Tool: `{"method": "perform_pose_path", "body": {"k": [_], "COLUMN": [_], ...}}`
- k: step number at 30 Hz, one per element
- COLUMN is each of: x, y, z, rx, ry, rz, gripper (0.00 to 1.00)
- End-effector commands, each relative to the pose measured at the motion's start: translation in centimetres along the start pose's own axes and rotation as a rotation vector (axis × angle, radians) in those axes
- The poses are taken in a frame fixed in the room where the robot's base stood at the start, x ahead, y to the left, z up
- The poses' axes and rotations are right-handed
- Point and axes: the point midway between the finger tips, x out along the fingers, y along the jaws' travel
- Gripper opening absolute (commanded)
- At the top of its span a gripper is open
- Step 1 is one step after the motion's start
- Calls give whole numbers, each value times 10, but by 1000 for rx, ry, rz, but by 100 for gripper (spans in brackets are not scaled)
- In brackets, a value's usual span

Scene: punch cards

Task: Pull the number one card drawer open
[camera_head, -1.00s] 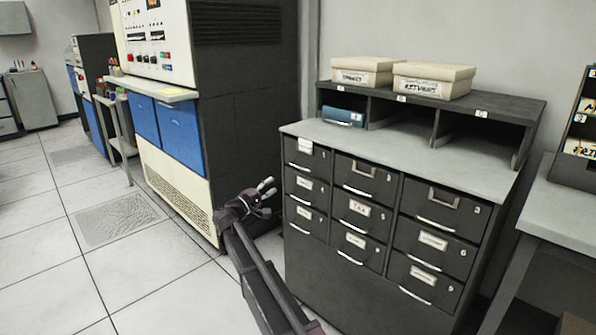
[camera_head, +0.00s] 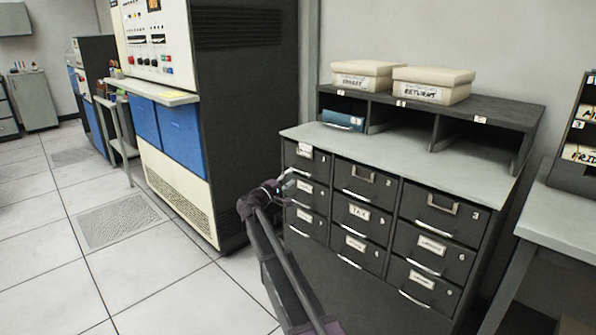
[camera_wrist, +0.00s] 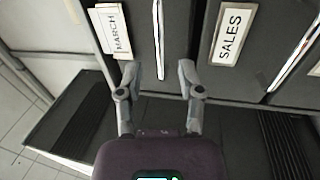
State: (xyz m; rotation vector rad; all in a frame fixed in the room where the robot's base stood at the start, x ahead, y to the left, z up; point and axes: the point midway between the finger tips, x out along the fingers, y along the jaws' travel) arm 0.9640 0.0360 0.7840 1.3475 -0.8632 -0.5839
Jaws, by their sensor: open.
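The number one drawer (camera_head: 293,160) is the top left drawer of the dark grey card cabinet and is shut. It bears a white label, which reads MARCH in the wrist view (camera_wrist: 110,32). Its bright metal handle (camera_wrist: 160,35) runs upright in the wrist view. My gripper (camera_head: 283,181) is at the cabinet's left front, close to this drawer's lower edge. In the wrist view my gripper (camera_wrist: 158,70) is open, one finger on each side of the handle's near end. I cannot tell whether either finger touches it.
The SALES drawer label (camera_wrist: 231,35) is just right of my fingers in the wrist view. Other shut drawers fill the cabinet front. Boxes (camera_head: 433,84) stand on the shelf above. A tall computer cabinet (camera_head: 245,120) stands to the left. Tiled floor (camera_head: 165,270) is free at front left.

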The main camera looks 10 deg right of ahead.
Motion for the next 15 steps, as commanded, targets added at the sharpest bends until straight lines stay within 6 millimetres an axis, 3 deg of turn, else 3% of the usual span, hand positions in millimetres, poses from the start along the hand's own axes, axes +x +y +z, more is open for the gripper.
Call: {"method": "perform_pose_path", "body": {"k": [6, 15], "x": [32, 49], "y": [1, 0], "z": [-1, 0], "rx": [0, 1], "ry": [-1, 0], "rz": [0, 0], "gripper": [48, 48]}}
